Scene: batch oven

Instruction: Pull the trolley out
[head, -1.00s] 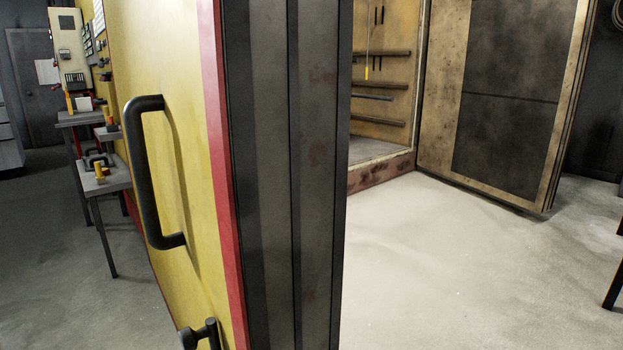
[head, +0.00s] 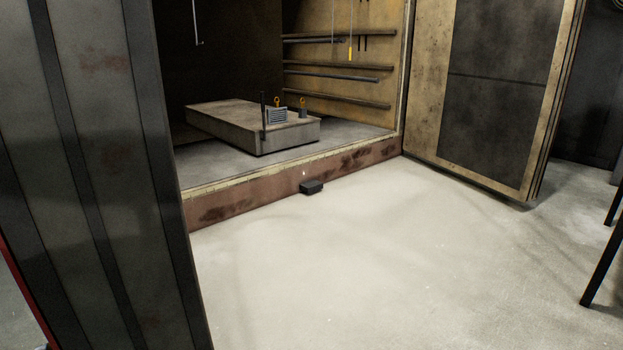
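The trolley (head: 225,122) is a low, flat grey-brown slab inside the open oven chamber, set back from the sill. A dark upright bar (head: 264,122) stands at its front edge. A small grey finned block (head: 277,116) and dark pieces with yellow rings (head: 303,104) sit on its right end. Its wheels, if any, cannot be made out. My gripper is not in view.
The left door's dark edge (head: 100,170) fills the left side, close to me. The right door (head: 490,110) stands open. A small black block (head: 311,187) lies against the rusty sill (head: 240,203). The pale floor (head: 390,260) before the oven is clear. Dark legs (head: 601,258) stand at the right.

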